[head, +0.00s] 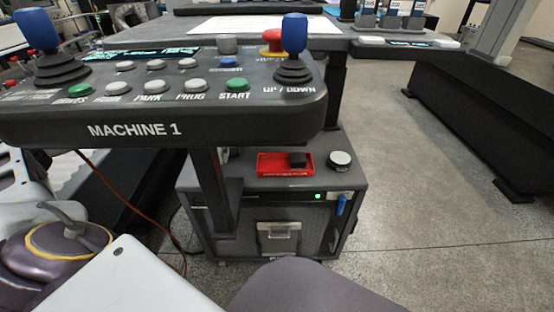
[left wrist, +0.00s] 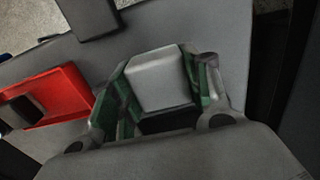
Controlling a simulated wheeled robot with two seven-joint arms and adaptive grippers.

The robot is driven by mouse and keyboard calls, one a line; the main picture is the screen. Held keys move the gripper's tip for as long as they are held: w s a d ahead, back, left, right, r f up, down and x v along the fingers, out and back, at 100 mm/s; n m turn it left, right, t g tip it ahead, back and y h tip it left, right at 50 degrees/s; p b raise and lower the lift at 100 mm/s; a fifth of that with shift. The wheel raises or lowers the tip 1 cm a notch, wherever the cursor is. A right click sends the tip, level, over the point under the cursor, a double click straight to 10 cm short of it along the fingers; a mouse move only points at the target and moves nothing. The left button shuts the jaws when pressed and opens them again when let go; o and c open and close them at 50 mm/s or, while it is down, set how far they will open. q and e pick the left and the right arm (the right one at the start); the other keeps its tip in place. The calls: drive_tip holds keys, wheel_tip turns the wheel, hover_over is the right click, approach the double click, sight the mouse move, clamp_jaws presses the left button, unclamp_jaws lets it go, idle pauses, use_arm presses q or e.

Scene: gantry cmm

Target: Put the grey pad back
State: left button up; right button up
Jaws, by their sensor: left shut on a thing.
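My left gripper (left wrist: 160,95) is shut on a light grey block, which I take as the grey pad (left wrist: 160,80). The pad sits between the green-lined fingers, its flat grey face showing in the left wrist view. Whether it touches the surface below, I cannot tell. The gripper is beside a red tray (left wrist: 60,95), which also shows in the head view (head: 270,168) on top of a dark cabinet (head: 225,182). A dark block (head: 298,160) is at one end of the tray. In the head view the panel and its post hide most of my left gripper. My right gripper is not in view.
The MACHINE 1 control panel (head: 135,130), with two blue-topped joysticks, overhangs the cabinet on a post (head: 208,185). A round pale-topped piece (head: 340,160) is right of the tray. An orange cable (head: 130,208) hangs at the left.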

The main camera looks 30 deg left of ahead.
use_arm(q)
drive_tip(key=shift+w, duration=0.5)
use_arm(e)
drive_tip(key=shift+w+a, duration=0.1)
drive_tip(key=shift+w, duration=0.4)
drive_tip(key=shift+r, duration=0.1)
